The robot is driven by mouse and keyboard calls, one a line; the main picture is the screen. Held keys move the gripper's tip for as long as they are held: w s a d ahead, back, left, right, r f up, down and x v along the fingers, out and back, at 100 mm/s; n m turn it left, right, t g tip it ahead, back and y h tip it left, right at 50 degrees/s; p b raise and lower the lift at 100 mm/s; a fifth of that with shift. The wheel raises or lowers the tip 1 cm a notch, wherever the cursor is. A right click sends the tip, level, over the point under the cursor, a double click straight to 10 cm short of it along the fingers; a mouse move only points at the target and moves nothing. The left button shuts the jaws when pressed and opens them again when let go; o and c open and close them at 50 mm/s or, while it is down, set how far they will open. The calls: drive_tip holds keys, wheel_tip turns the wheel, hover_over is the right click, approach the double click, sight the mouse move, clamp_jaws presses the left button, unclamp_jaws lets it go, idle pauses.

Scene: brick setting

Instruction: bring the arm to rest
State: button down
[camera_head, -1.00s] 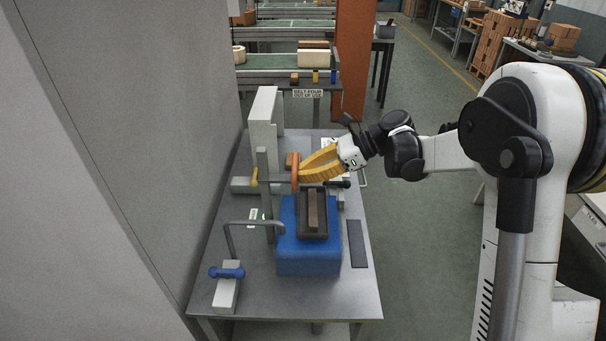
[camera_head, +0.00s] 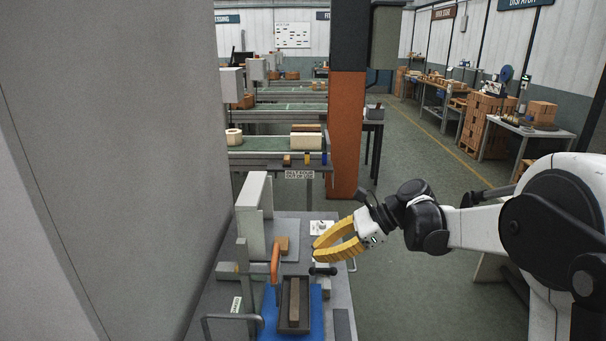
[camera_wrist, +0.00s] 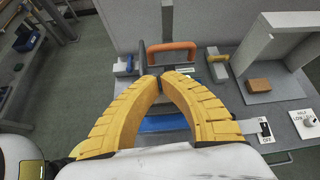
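My gripper (camera_head: 317,251) has yellow ribbed fingers and is raised over the bench, to the right of an orange handle (camera_head: 275,262). In the wrist view the two fingertips (camera_wrist: 160,82) come together, with nothing visible between them. The gripper is shut and empty. My arm reaches in from the right in the head view. The orange handle also shows in the wrist view (camera_wrist: 172,47), beyond the fingertips. Whether the fingers are clear of it in depth is hard to tell.
The metal bench (camera_head: 222,292) carries a dark tray (camera_head: 306,317) with a brown bar (camera_head: 294,301) on a blue block (camera_head: 268,325). A grey upright fixture (camera_head: 251,218) and a brick-coloured block (camera_head: 283,243) stand behind. A grey wall (camera_head: 120,150) is close on the left; open floor (camera_head: 400,290) lies right.

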drive_tip(key=s+d+f+n+t+h+b, duration=0.2)
drive_tip(key=s+d+n+h, duration=0.3)
drive_tip(key=s, duration=0.7)
drive_tip(key=s+d+f+n+t+h+b, duration=0.3)
drive_tip(key=s+d+n+h, duration=0.3)
drive_tip(key=s+d+n, duration=0.3)
drive_tip(key=shift+s+d+f+n+t, duration=0.25)
drive_tip(key=shift+s+n+t, duration=0.45)
drive_tip(key=shift+s+n, duration=1)
